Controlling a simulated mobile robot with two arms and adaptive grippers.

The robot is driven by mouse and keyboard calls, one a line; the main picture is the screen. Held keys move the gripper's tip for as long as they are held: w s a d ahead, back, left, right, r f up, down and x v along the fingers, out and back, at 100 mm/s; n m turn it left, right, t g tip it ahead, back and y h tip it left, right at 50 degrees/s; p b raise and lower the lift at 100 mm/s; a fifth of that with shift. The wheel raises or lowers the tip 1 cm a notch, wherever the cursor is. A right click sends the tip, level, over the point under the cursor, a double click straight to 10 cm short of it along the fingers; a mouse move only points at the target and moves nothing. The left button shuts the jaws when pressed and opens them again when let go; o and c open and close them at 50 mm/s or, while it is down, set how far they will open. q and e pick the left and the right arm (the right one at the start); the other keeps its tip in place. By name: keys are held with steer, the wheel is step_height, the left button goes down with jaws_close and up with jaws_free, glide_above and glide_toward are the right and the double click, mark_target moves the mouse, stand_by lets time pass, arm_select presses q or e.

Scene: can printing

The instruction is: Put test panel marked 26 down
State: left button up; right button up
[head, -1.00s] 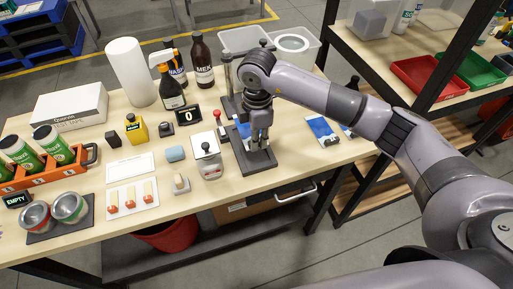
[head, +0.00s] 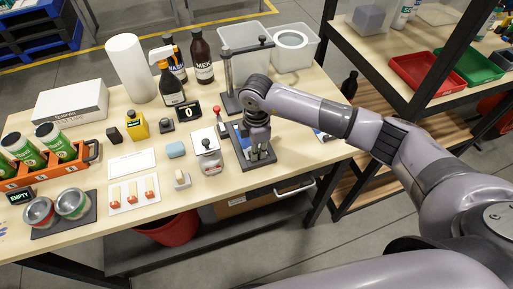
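My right gripper (head: 260,153) points straight down over the dark base plate (head: 263,163) of a black stand. A blue and white panel (head: 239,133) shows on the plate, beside and partly behind the gripper. I cannot read a number on it, nor tell whether the fingers touch it. The finger gap is too small to judge. Another blue panel (head: 321,135) lies on the table to the right, mostly hidden by my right arm. My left gripper is not in view.
The stand's post and crossbar (head: 244,55) rise just behind my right arm. Clear bins (head: 245,38) are behind. The table's front edge is near.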

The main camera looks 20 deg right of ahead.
steer(key=o, duration=0.4)
steer(key=shift+r, duration=0.45)
step_height(320, 180, up, 12)
steer(key=b, duration=0.4)
steer(key=shift+f, duration=0.25)
